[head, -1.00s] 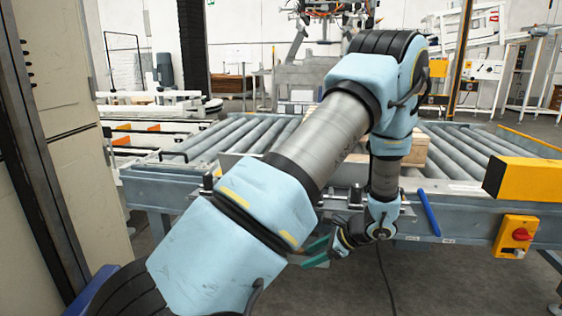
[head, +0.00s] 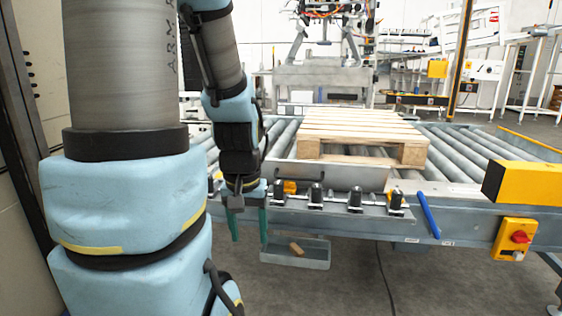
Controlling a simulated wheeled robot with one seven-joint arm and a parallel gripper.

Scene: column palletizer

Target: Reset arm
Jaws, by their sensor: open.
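My gripper (head: 249,226) hangs at the left of the view, in front of the near side of the roller conveyor (head: 460,180). Its two green fingers point down and stand apart, with nothing between them. My blue and grey arm fills the left part of the picture and hides the conveyor behind it.
A wooden pallet (head: 350,130) lies on the rollers. A grey tray (head: 318,254) with a small wooden piece (head: 296,248) in it is low in front. Black clamps (head: 355,198), a blue handle (head: 429,214) and a yellow box with a red button (head: 516,238) line the near side.

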